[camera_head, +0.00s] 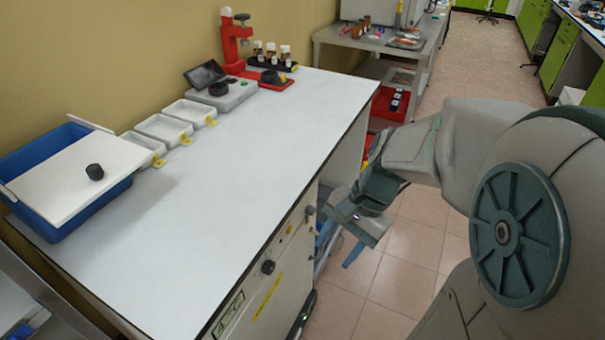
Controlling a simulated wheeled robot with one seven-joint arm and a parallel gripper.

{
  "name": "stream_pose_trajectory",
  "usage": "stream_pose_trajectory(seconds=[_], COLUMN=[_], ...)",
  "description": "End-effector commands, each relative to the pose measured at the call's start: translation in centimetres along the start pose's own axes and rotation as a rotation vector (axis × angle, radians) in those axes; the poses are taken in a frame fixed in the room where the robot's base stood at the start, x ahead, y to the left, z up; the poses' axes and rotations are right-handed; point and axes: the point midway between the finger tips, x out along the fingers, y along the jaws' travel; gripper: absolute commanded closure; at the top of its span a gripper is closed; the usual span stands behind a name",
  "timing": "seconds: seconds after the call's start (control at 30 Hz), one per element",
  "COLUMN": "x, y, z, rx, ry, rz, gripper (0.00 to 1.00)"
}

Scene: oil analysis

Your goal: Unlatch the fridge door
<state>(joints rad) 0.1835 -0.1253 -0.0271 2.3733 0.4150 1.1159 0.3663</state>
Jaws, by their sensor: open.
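The fridge (290,274) is a pale cabinet built in under the white worktop, seen at a steep angle from above. Its front carries a black round knob (268,267), another dark knob (310,210) near the far edge, a yellow label strip (267,297) and a green-framed panel (229,314). The front looks closed; I cannot tell which part is the latch. My gripper (337,254) is open and empty, pointing down in front of the fridge's far end, to the right of the knobs and apart from them. Its left finger is partly hard to make out.
The white worktop (190,235) holds a blue tray (75,213) with a white lid and a black knob, several white trays, a scale (220,92) and a red stand (236,45) with bottles. A grey table (385,42) stands behind. The tiled floor (400,275) is clear.

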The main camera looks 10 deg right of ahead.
Motion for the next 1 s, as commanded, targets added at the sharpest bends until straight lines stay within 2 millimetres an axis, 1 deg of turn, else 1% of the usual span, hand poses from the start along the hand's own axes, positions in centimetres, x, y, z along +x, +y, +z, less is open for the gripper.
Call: stream_pose_trajectory(seconds=[0.03, 0.17, 0.2, 0.27, 0.37, 0.43, 0.47, 0.5, 0.57, 0.6, 0.7, 0.8, 0.9, 1.0], x=[1.8, 4.0, 4.5, 5.3, 6.5, 7.3, 7.6, 8.0, 8.6, 8.9, 9.7, 10.2, 10.5, 10.7], y=[-0.2, -1.5, -1.9, -2.5, -3.1, -3.3, -3.2, -3.2, -2.9, -2.5, -1.6, -0.6, 0.1, 0.2], z=[-1.3, -3.8, -4.8, -6.4, -9.6, -12.2, -13.4, -15.1, -17.5, -19.1, -22.6, -25.2, -26.8, -27.4], rx=[0.127, 0.443, 0.539, 0.678, 0.904, 1.053, 1.115, 1.195, 1.303, 1.369, 1.499, 1.586, 1.635, 1.654], ry=[-0.080, -0.281, -0.343, -0.439, -0.604, -0.723, -0.775, -0.844, -0.947, -1.012, -1.158, -1.268, -1.338, -1.371], rz=[-0.030, -0.116, -0.144, -0.184, -0.252, -0.302, -0.323, -0.353, -0.395, -0.423, -0.484, -0.532, -0.561, -0.574], gripper=[0.52, 0.52, 0.52, 0.52, 0.52, 0.52, 0.52, 0.52, 0.52, 0.52, 0.52, 0.52, 0.52, 0.52])
